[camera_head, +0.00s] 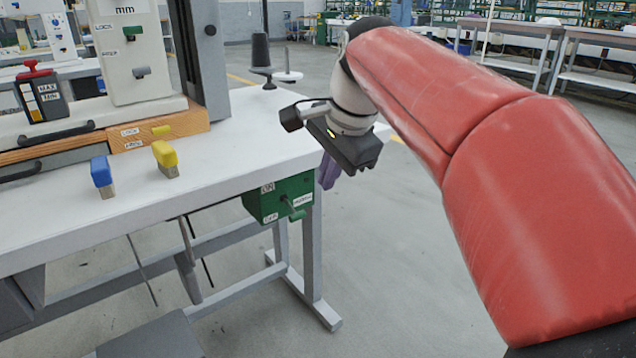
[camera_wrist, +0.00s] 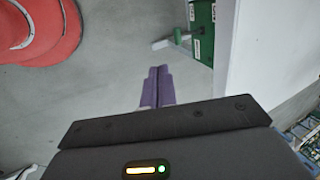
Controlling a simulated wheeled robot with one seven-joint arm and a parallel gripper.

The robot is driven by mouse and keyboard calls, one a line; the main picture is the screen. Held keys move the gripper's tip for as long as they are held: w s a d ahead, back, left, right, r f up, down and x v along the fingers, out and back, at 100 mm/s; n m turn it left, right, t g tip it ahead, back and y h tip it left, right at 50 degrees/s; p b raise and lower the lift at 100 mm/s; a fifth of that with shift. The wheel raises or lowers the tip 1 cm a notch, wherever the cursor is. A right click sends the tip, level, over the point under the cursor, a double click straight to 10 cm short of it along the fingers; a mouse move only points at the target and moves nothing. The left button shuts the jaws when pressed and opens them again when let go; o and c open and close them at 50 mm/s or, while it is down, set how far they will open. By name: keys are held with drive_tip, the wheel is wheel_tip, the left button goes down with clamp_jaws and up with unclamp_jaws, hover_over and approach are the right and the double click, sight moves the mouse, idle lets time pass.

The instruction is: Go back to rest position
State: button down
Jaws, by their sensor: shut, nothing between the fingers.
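My gripper (camera_head: 329,171) hangs at the end of my red-sleeved arm, just off the right edge of the white table (camera_head: 235,150) in the head view. Its purple fingers are together with nothing between them. The closed fingers also show in the wrist view (camera_wrist: 157,88), pointing down over bare grey floor. The gripper is apart from the table and from the green switch box (camera_head: 279,198) under the table edge. That box with its green lever also shows in the wrist view (camera_wrist: 201,30).
A blue-handled (camera_head: 102,176) and a yellow-handled (camera_head: 165,158) piece stand at the table's front. The white press (camera_head: 135,60) stands behind. A dark thread cone (camera_head: 261,52) is at the back corner. Floor right of the table is clear; workbenches (camera_head: 590,82) stand far back.

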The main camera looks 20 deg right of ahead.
drive_tip(key=shift+s+d+r, duration=0.1)
drive_tip(key=shift+s+r, duration=0.2)
drive_tip(key=shift+r, duration=0.1)
drive_tip(key=s+a+f+n+t+h+p, duration=0.1)
drive_tip(key=s+a+f+n+p, duration=0.3)
drive_tip(key=s+f+n, duration=0.9)
drive_tip(key=shift+s+f+n+t, duration=0.35)
drive_tip(key=shift+s+n, duration=0.35)
drive_tip(key=shift+s, duration=0.25)
